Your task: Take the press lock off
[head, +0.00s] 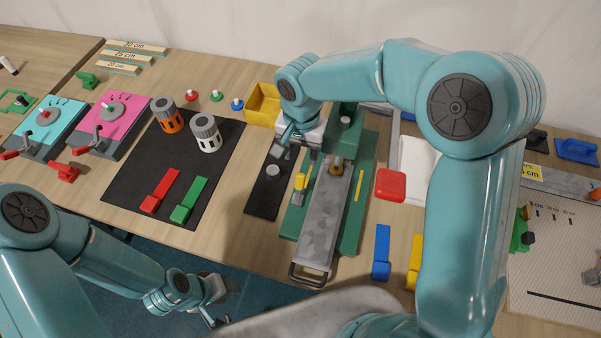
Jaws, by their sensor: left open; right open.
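The press (350,225) has a green base and frame with a long grey slide (326,228) down its middle. The slide has a dark pull handle at its near end. A small yellow piece with a grey block (300,183) sits at the left side of the press; I cannot tell for sure whether it is the lock. My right gripper (291,150) is open, above the far left part of the press, apart from the yellow piece. My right arm hides part of the press top. My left gripper (219,303) is open and empty, low in front of the table edge.
A black mat (130,185) holds an orange-and-grey cylinder (167,116), a white one (206,133), and red and green pieces. A dark strip with a grey knob lies left of the press. A red block (390,185) and blue piece (381,253) are to its right. A yellow bin (262,104) stands behind.

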